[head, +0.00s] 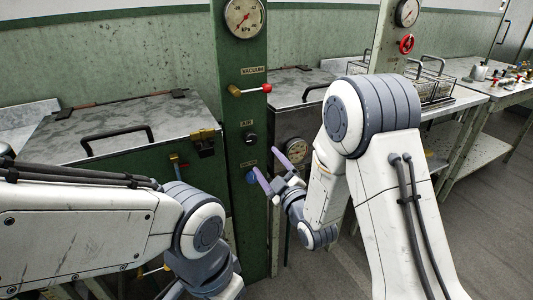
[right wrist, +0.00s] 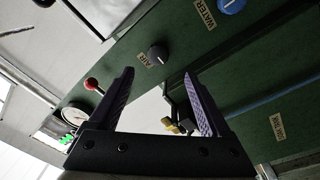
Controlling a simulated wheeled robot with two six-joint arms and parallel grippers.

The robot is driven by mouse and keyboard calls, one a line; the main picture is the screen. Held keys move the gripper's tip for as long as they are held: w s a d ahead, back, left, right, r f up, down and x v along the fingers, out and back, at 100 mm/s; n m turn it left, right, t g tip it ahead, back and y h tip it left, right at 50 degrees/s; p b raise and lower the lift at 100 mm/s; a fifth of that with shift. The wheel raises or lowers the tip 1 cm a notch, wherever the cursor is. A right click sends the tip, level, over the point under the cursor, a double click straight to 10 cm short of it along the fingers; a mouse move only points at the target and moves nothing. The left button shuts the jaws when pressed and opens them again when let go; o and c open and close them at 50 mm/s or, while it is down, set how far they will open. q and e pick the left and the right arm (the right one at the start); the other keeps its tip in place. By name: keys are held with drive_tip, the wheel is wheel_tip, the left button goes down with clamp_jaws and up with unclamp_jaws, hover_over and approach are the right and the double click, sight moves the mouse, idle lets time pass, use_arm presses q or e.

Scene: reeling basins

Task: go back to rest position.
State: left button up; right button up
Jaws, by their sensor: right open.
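My right gripper (head: 266,165) is open and empty, its two purple-padded fingers apart in front of the green panel column (head: 240,110). In the right wrist view its open fingers (right wrist: 158,77) frame the panel with nothing between them. The blue water knob (head: 252,177) is close by the left finger in the head view; whether they touch I cannot tell. The knob shows beyond the fingers at the top of the right wrist view (right wrist: 231,5). My left arm comes in at lower left, and its gripper is outside the picture.
The column bears a gauge (head: 244,17), a red-tipped vacuum lever (head: 250,90) and a black air knob (head: 250,138). A lidded metal basin (head: 120,125) with a black handle stands left of it. Another lidded basin (head: 296,84) is to the right.

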drive_tip(key=s+a+f+m+g+h, duration=0.1)
drive_tip(key=s+a+f+m+g, duration=0.1)
drive_tip(key=s+g, duration=0.35)
drive_tip(key=s+a+f+m+g+h, duration=0.1)
drive_tip(key=s+a+f+g+h, duration=0.1)
drive_tip(key=s+a+g, duration=0.3)
drive_tip(key=s+d+r+m+g+h, duration=0.1)
drive_tip(key=s+d+m+g+h, duration=0.2)
drive_tip(key=s, duration=0.9)
drive_tip(key=s+d+g, duration=0.4)
drive_tip(key=s, duration=0.8)
wheel_tip(320, 180, up, 18)
drive_tip(key=p, duration=1.8)
drive_tip(key=shift+s+d+r, duration=0.2)
drive_tip(key=shift+s+d, duration=0.1)
